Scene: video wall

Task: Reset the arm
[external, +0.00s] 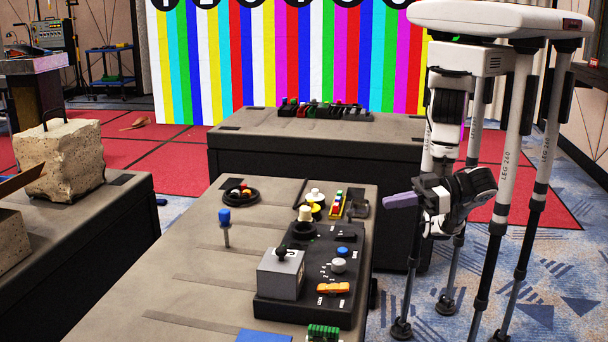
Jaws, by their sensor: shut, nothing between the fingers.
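My arm hangs folded below the white top of my body at the right of the external view. My gripper (400,200) is level, points left and is shut with nothing in it. It is in the air at the right side of the near table (200,262), apart from the things on it. The fingertips are small and their detail is hard to make out.
A black control panel (312,308) with a grey joystick box (281,274) stands on the near table. A blue-topped knob (225,218), a black cable coil (240,194) and a yellow block rack (338,205) are there too. Another table (300,127) stands behind.

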